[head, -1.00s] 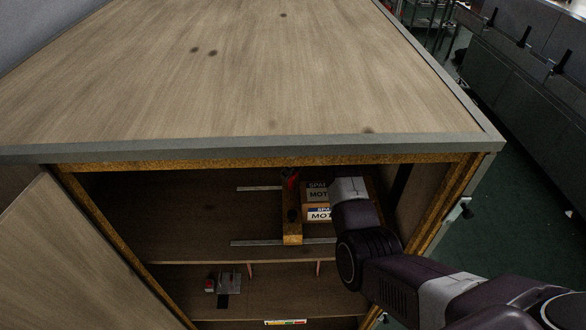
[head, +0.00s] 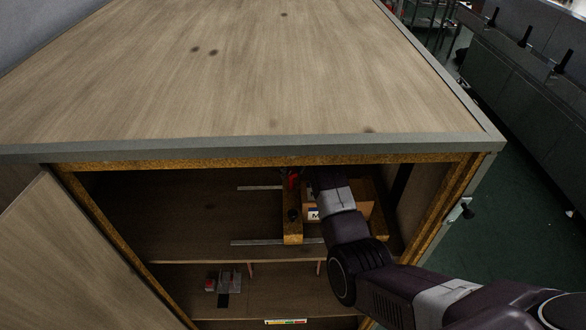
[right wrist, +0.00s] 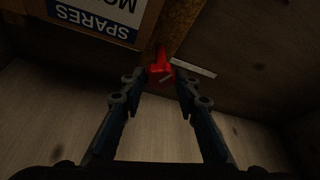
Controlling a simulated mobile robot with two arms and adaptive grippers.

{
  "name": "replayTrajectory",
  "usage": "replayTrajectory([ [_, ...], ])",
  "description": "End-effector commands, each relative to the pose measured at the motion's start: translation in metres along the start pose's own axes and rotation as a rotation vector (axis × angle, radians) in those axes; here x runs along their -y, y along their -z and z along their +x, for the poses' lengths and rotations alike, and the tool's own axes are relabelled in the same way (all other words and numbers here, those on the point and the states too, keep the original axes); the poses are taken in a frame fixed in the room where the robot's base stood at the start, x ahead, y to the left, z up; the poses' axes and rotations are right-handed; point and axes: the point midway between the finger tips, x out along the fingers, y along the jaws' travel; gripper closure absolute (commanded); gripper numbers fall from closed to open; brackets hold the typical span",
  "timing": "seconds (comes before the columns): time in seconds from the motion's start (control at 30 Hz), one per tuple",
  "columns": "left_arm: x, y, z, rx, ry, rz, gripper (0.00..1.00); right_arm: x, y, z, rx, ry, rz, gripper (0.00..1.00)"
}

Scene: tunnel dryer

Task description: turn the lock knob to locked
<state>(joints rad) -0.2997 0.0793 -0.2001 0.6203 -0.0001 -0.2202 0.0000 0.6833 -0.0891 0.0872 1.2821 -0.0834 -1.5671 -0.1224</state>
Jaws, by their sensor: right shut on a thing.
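The red knob (head: 293,181) is at the top of a narrow yellow-brown wooden upright inside the open cabinet. It also shows in the right wrist view (right wrist: 160,69), between the fingertips. My right gripper (right wrist: 159,79) is shut on this red knob, one dark finger on each side. In the head view my right arm reaches in from the lower right, and its wrist hides the fingers and part of the knob. I cannot read any locked or unlocked marking. My left gripper is not in view.
A cardboard box with a "SPARES" label (right wrist: 97,17) is beside the knob, partly behind my arm. The cabinet top (head: 230,90) overhangs the opening. Small red and grey items (head: 228,281) sit on the lower shelf.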

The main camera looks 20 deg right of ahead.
Motion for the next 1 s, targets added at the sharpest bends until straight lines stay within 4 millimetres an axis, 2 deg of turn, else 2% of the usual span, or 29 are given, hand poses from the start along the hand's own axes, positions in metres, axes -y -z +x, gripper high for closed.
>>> replayTrajectory([
  [0.67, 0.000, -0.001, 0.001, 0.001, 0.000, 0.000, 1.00, 0.008, 0.002, 0.001, 0.002, -0.245, 0.591, 0.95],
  [1.0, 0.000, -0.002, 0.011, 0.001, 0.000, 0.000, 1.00, 0.009, 0.003, 0.003, 0.002, -0.357, 0.858, 0.95],
])
